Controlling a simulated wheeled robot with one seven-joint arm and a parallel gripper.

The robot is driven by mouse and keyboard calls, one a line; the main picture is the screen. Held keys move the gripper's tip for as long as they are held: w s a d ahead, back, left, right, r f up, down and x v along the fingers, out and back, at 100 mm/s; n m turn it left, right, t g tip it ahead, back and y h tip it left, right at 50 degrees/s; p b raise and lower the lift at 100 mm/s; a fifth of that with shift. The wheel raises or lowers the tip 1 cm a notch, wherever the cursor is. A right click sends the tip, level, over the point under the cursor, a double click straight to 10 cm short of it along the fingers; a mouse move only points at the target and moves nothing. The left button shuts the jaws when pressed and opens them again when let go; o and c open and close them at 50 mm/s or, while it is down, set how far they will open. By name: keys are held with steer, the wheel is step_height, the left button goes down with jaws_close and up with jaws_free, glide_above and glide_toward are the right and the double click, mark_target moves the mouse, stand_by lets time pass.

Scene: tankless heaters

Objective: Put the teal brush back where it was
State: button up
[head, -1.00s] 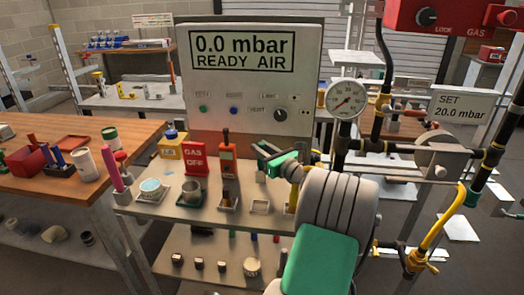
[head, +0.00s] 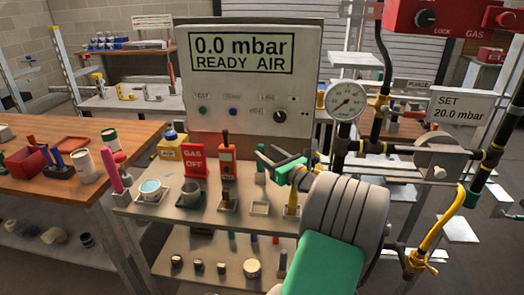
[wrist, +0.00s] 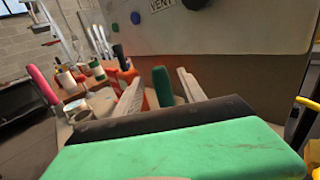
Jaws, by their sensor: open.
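The teal brush (head: 261,172) shows as an upright teal handle at the back of the grey shelf (head: 178,213), above and behind a small white square holder (head: 260,207). Its lower end is hidden, so I cannot tell what it rests in. My gripper (head: 272,158) is open beside the handle, reaching in from the right. In the wrist view the handle (wrist: 163,87) stands between the two pale fingers, apart from both as far as I can see. The dark palm edge hides the lower part of the brush there.
The display panel (head: 250,85) rises behind. A gauge (head: 346,100) and pipework crowd the right.

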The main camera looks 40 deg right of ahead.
steer(key=s, duration=0.8)
steer(key=shift+s+a, duration=0.2)
steer(key=shift+a, duration=0.2)
